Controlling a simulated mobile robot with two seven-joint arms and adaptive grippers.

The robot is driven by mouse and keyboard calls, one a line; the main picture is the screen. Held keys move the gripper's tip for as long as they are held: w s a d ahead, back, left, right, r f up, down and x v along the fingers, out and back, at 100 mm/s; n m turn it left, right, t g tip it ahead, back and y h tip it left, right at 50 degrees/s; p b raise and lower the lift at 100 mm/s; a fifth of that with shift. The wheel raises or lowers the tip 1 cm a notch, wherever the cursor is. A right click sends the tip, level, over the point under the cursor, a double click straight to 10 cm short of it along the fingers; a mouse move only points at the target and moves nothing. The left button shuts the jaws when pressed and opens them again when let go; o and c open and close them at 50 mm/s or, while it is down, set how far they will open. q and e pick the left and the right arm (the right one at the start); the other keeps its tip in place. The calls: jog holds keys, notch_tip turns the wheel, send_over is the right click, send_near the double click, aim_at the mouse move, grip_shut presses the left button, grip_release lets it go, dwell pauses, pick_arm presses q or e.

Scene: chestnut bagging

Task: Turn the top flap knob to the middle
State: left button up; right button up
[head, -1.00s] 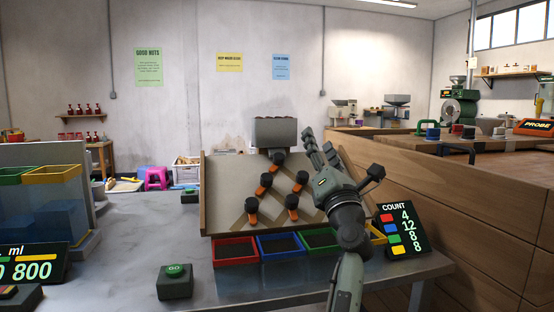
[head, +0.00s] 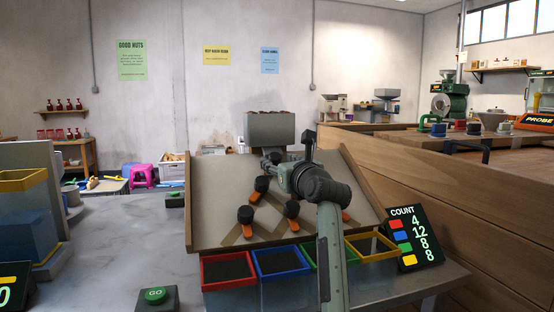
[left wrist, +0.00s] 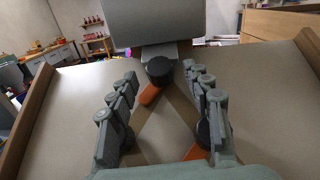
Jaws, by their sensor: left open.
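The top flap knob (left wrist: 159,70) is black, with its orange flap (left wrist: 149,95) slanting to the lower left in the left wrist view. It sits just below the grey hopper (left wrist: 158,22). My left gripper (left wrist: 160,74) is open, with one finger on each side of the knob; I cannot tell if either touches it. In the head view my left gripper (head: 270,158) reaches over the top of the sloped board (head: 217,200) and largely hides this knob. A second knob (left wrist: 204,132) shows partly behind the right finger in the left wrist view. My right gripper is not in view.
Lower knobs (head: 245,214) with orange flaps sit on the board. Red (head: 203,272), blue (head: 257,264), green (head: 307,258) and yellow (head: 394,246) bins line its foot. A count display (head: 412,238) stands right, a GO button (head: 155,296) left.

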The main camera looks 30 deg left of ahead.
pick_arm(q)
jog(key=shift+x, duration=0.9)
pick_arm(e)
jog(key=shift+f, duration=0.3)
pick_arm(q)
jog(key=c, duration=1.1)
grip_shut()
